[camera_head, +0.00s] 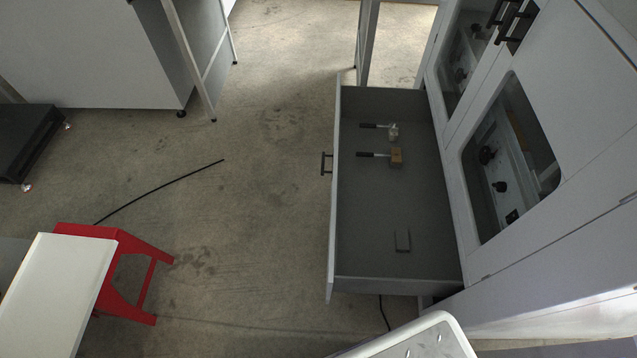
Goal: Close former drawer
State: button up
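The former drawer (375,230) is pulled far out from the grey machine, toward the left of the picture. Its front panel (335,210) faces left and carries a small dark handle (326,163). My gripper is not in view.
The former machine (550,235) has windowed doors with dark handles (516,20) above the drawer. A red stand (135,265) and a white panel (55,290) are at lower left. A thin black cable (165,185) lies on the floor. The floor left of the drawer is mostly clear.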

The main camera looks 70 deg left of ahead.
aim_at(391, 230)
jog(key=u, duration=2.15)
jog(key=k, duration=0.05)
